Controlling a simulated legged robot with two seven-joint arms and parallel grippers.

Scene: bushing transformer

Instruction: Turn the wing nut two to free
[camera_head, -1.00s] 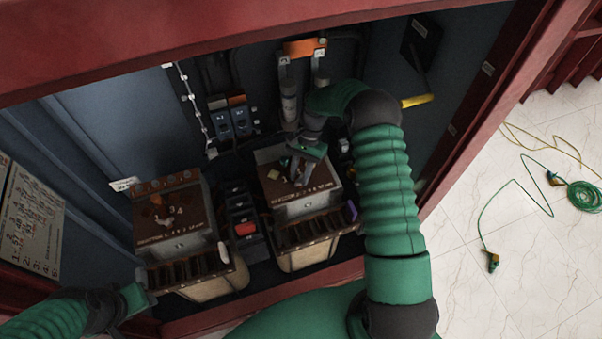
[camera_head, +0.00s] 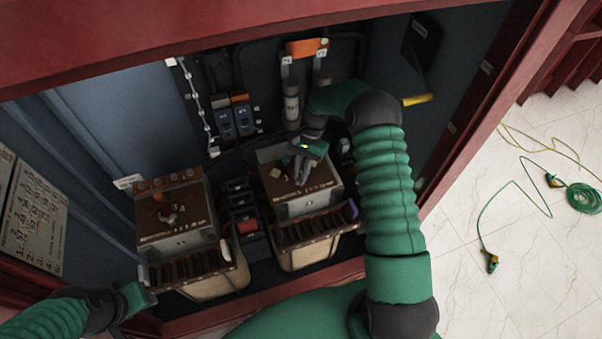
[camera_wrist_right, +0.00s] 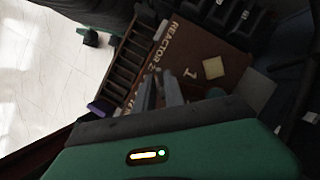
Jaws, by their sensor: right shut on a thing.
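My right gripper (camera_head: 301,172) points down onto the brown top panel (camera_head: 322,180) of the right-hand box. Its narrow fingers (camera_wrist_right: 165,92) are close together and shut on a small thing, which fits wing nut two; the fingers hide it. In the right wrist view the panel (camera_wrist_right: 205,45) reads "REACTOR 2", with a "1" beside the fingers and a pale yellow square (camera_wrist_right: 213,68). My left gripper (camera_head: 140,298) is at the lower left, in front of the left-hand box; its jaw opening is not clear.
The left-hand box (camera_head: 180,244) carries small loose-looking parts on its brown top. Between the boxes stands a black block with a red part (camera_head: 247,227). Fuse-like cylinders (camera_head: 291,105) hang behind my right gripper. The red cabinet frame (camera_head: 480,130) bounds the right side.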

